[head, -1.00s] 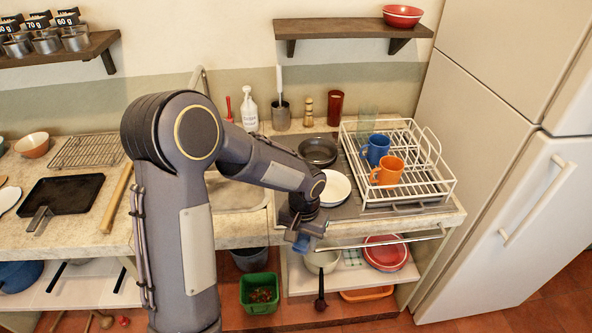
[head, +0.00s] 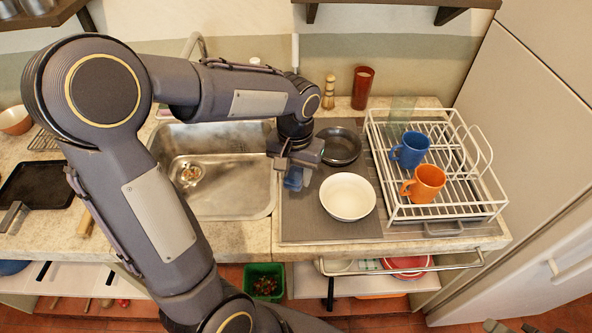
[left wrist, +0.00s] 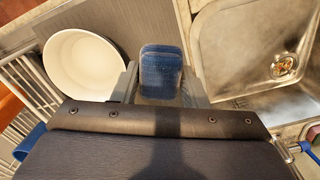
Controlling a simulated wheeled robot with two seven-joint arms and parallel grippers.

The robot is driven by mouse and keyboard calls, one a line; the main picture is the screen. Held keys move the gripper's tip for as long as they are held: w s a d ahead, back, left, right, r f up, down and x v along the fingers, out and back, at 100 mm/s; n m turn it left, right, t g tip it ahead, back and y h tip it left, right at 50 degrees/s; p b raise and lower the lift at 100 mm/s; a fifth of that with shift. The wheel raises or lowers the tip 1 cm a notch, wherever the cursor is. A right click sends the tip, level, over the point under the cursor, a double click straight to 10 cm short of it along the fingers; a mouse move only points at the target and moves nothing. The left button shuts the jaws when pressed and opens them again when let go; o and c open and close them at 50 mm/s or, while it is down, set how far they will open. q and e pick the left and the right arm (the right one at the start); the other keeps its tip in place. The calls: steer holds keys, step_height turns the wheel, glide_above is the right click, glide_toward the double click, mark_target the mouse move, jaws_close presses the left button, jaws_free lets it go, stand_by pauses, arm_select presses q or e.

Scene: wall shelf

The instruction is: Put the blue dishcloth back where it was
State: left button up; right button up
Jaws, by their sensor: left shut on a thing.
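My left gripper (head: 296,164) is shut on the blue dishcloth (head: 293,179), which looks like a small folded bundle. They are over the grey drain mat (head: 305,222), between the sink (head: 237,198) and the white bowl (head: 348,197). In the left wrist view the dishcloth (left wrist: 161,70) shows between the two fingers, with the bowl (left wrist: 84,62) to its left and the sink (left wrist: 262,50) to its right. I cannot tell its exact height above the mat. The towel rail (head: 410,269) along the counter's front edge has no cloth on it.
A white dish rack (head: 455,205) with a blue mug (head: 410,150) and an orange mug (head: 425,184) stands to the right. A dark pan (head: 340,146) is behind the bowl. A red cup (head: 362,88) stands at the wall. The front of the mat is clear.

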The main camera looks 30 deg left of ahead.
arm_select(q)
steer(key=w+a+f, duration=0.1)
steer(key=w+f, duration=0.1)
steer(key=w+a+f+p, duration=0.1)
steer(key=w+f, duration=0.1)
steer(key=w+a+f, duration=0.1)
steer(key=w+f, duration=0.1)
steer(key=shift+w+a+f+p, duration=0.15)
steer(key=shift+a+f+p, duration=0.15)
steer(key=f, duration=0.3)
steer(key=shift+w+a+f, duration=0.1)
steer(key=shift+w+f, duration=0.15)
steer(key=shift+f, duration=0.1)
steer(key=shift+f, duration=0.15)
steer(key=o, duration=0.9)
